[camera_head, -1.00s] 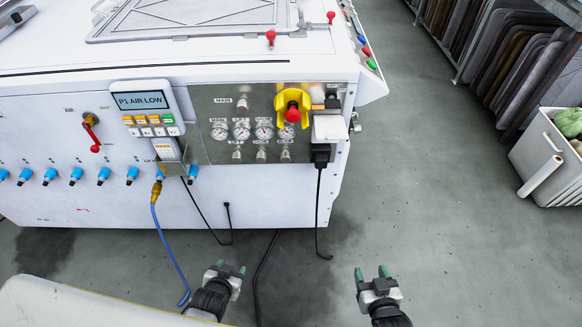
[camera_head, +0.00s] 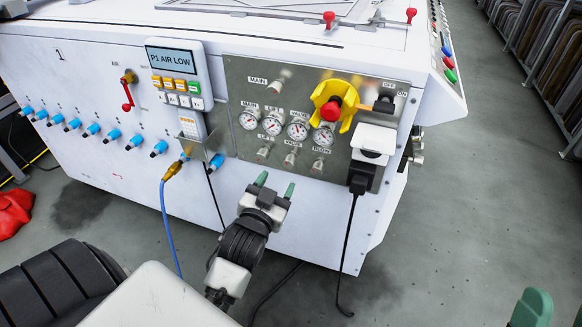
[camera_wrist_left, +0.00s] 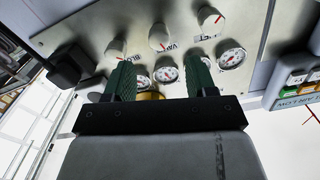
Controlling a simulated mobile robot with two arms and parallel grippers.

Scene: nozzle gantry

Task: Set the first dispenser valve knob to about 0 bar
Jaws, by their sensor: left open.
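The steel panel (camera_head: 240,80) on the front of the white machine bears gauges and small grey knobs. The middle knob (camera_head: 290,158) of the lower row is the one labelled VALVE, and it shows in the left wrist view (camera_wrist_left: 160,38) with a red mark on its face. A knob stands on each side of it. My left gripper (camera_head: 275,184) is open and empty, below and in front of the lower knobs. In the left wrist view its fingertips (camera_wrist_left: 161,64) point toward the panel, apart from the knobs. My right gripper (camera_head: 553,312) is only partly in view at the bottom right, fingers apart.
A yellow guard with a red button (camera_head: 334,108) sticks out at the panel's upper right. A black plug (camera_head: 358,180) and its cable hang below it. A display box (camera_head: 175,65) reads P1 AIR LOW. Blue fittings (camera_head: 91,130) line the machine's left front.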

